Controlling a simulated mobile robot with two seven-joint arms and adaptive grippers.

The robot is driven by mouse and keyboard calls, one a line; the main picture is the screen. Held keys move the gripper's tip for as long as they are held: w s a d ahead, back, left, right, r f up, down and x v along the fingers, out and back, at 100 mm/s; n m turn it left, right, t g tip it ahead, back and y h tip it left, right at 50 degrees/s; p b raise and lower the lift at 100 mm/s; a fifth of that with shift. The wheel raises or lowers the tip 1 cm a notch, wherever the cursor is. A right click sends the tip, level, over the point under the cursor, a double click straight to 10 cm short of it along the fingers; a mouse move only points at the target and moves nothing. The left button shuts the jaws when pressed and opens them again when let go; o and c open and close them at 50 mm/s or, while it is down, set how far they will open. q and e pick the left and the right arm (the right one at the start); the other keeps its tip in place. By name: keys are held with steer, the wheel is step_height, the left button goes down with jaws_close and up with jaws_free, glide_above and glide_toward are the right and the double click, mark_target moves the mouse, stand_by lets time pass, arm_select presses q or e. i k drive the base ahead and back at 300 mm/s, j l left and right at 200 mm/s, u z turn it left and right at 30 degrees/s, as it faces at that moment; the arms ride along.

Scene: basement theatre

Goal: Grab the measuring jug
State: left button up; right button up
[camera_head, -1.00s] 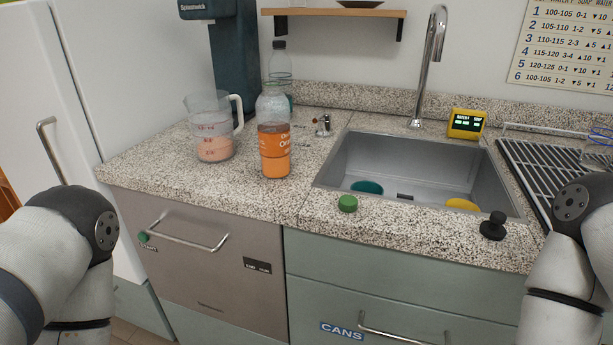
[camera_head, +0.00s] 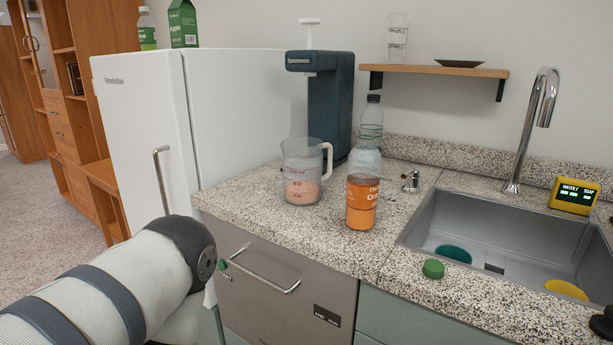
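The measuring jug (camera_head: 303,172) is clear plastic with red markings and a white handle on its right side. It stands upright on the speckled counter (camera_head: 262,206), with some pinkish contents in its lower part. An orange drink bottle (camera_head: 362,190) stands close to its right and nearer to me. My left arm shows at the lower left, in front of the fridge and cabinet, but its gripper is out of the picture. My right gripper is not in view either.
A dark blue dispenser (camera_head: 331,105) stands behind the jug, with a clear bottle (camera_head: 370,125) beside it. A green cap (camera_head: 433,268) lies near the sink (camera_head: 500,233). The white fridge (camera_head: 140,130) borders the counter's left. The counter left of the jug is clear.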

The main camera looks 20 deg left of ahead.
mark_target(301, 156)
steer(key=j+z, duration=0.75)
steer(key=j, duration=0.25)
steer(key=j+z, duration=0.4)
steer(key=k+j, duration=0.05)
steer(key=j, duration=0.05)
